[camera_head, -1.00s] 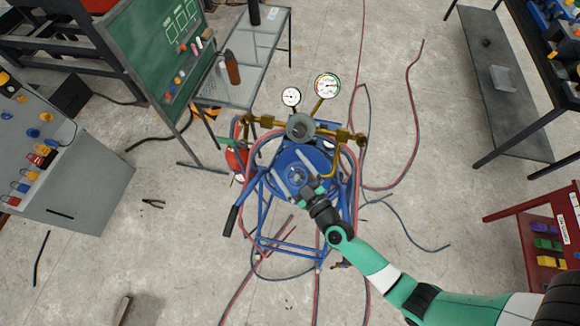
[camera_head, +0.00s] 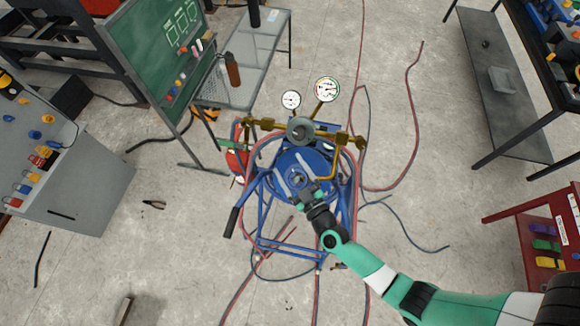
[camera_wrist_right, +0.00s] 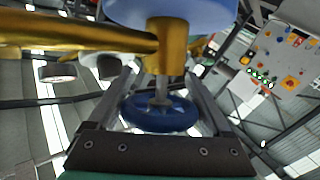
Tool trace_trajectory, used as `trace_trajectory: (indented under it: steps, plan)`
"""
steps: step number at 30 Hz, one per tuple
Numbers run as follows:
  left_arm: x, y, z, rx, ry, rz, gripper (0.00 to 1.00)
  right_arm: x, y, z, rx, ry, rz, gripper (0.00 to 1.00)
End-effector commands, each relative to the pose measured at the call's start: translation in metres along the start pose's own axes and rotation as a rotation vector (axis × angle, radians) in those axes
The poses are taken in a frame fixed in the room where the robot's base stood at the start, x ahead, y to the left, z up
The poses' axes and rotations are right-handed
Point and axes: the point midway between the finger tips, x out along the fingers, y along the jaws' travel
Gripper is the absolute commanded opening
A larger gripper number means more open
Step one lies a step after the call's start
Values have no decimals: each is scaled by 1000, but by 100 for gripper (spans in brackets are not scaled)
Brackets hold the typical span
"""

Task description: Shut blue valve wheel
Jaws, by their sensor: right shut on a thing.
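The blue valve wheel (camera_wrist_right: 160,113) shows in the right wrist view on a metal stem below a brass valve body (camera_wrist_right: 167,45). My right gripper (camera_wrist_right: 160,82) has one finger on each side of the wheel and is shut on it. In the head view, my right gripper (camera_head: 300,184) reaches in from the lower right over the blue cart; the wheel (camera_head: 296,178) is small there and partly covered by the fingers. My left gripper is not in view.
The blue cart (camera_head: 262,225) carries brass pipes (camera_head: 262,121) and two gauges, with a black handle at left. Red and blue hoses (camera_head: 401,161) lie on the floor around it. A metal table (camera_head: 240,85) stands behind; a red shelf (camera_head: 545,225) stands at right.

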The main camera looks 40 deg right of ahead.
Motion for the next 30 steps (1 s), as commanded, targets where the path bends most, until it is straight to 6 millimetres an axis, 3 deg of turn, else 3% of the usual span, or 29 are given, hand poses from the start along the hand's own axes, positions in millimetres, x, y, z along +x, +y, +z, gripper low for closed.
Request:
trace_trajectory:
  steps: [9,21,30]
  plan:
    - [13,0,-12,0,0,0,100,0,5,-2,69,-1,200,28]
    - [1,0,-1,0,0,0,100,-3,14,3,165,1,474,28]
    - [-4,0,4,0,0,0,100,-6,18,3,197,0,569,28]
